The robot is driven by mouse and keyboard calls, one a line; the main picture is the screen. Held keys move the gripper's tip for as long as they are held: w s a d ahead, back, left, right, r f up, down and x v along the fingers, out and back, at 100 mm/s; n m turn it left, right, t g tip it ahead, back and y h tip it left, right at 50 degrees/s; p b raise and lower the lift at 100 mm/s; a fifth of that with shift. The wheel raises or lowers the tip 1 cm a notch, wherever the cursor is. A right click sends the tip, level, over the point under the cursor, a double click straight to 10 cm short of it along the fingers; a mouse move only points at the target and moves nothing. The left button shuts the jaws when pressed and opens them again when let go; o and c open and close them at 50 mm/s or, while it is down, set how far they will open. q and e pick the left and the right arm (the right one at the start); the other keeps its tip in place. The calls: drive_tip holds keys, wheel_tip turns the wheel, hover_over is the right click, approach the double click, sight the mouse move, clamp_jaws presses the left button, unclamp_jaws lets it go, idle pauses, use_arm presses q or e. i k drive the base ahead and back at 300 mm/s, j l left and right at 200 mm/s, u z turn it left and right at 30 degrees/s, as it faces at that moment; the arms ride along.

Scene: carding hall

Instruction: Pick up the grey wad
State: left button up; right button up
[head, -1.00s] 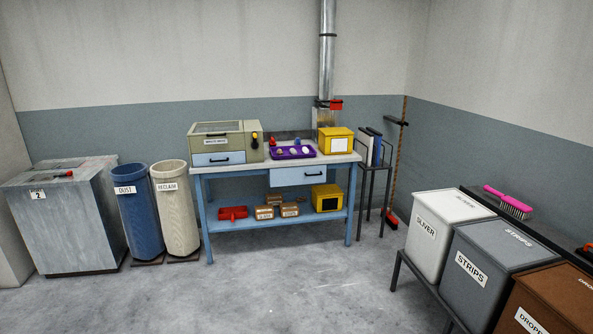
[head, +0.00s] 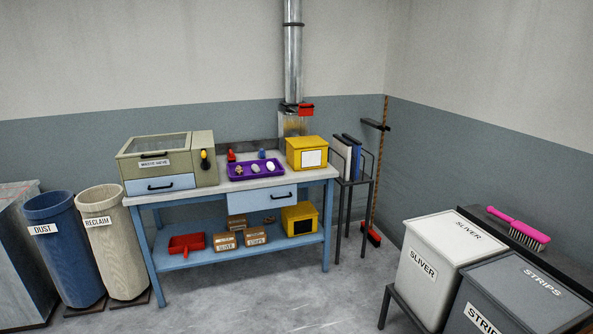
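A purple tray (head: 243,178) lies on the blue workbench's top (head: 292,176) at the middle of the view. Several small wads lie in it: a brownish one (head: 239,171) at the left, a pale one (head: 255,168) in the middle and a whitish one (head: 270,166) at the right. They are too small for me to tell for sure which is grey. Neither of my grippers is in view.
On the bench stand a waste-meter box (head: 155,145) and a yellow box (head: 307,152). Dust (head: 65,250) and reclaim (head: 115,245) bins stand left. Sliver (head: 420,272) and strips (head: 500,300) bins stand right. The floor (head: 270,300) before the bench is clear.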

sight(254, 168)
drive_tip(key=i, duration=1.6)
